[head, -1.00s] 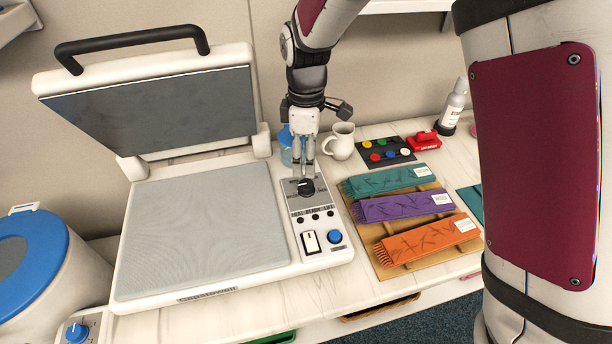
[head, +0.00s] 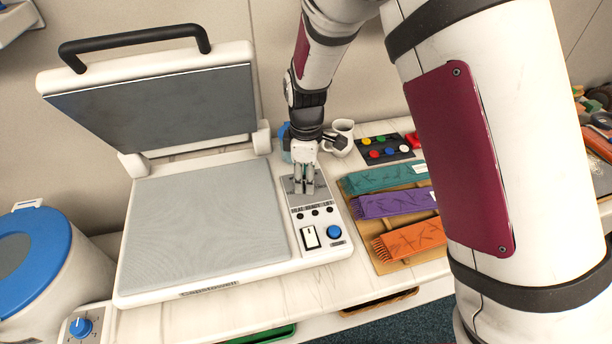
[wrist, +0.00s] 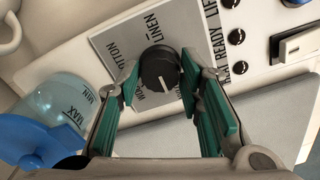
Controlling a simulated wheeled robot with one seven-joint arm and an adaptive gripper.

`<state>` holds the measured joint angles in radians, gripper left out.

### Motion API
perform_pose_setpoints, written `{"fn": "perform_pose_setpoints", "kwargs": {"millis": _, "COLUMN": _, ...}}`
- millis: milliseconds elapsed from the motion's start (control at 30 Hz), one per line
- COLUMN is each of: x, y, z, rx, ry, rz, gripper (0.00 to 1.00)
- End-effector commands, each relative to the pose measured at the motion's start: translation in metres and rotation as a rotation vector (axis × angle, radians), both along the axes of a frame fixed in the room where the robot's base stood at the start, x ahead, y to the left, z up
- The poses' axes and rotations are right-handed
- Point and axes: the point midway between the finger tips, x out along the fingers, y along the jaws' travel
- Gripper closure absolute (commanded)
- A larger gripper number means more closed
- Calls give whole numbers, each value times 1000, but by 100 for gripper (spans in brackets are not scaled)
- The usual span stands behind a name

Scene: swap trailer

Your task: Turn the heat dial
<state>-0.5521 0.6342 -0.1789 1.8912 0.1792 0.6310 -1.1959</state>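The heat dial (wrist: 160,69) is a round black knob on the grey control plate (wrist: 118,36) of the white press. Its white pointer mark faces the bottom of the wrist view. The printed word LINEN stands above it there. My gripper (wrist: 160,80) has its green-padded fingers on both sides of the dial. They look open around it with very narrow gaps; I cannot tell for sure whether either pad touches. In the head view my gripper (head: 304,190) points down over the control plate and hides the dial.
The press lid (head: 155,108) stands raised on the left. A white switch (head: 310,237) and a blue button (head: 334,232) are near the dial. A blue-capped bottle (wrist: 52,115) and a cream jug (head: 341,136) stand behind. Orange, purple and teal bundles (head: 415,240) lie right.

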Motion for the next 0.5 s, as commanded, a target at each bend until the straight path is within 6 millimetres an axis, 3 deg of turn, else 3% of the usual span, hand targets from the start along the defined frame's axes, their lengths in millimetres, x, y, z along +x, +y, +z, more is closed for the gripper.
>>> {"fn": "perform_pose_setpoints", "kwargs": {"millis": 33, "x": 0, "y": 0, "z": 0, "rx": 0, "ry": 0, "rz": 0, "gripper": 85}}
{"fn": "perform_pose_setpoints", "kwargs": {"millis": 100, "x": 0, "y": 0, "z": 0, "rx": 0, "ry": 1, "rz": 0, "gripper": 95}}
{"fn": "perform_pose_setpoints", "kwargs": {"millis": 500, "x": -1, "y": 0, "z": 0, "rx": 0, "ry": 1, "rz": -62, "gripper": 95}}
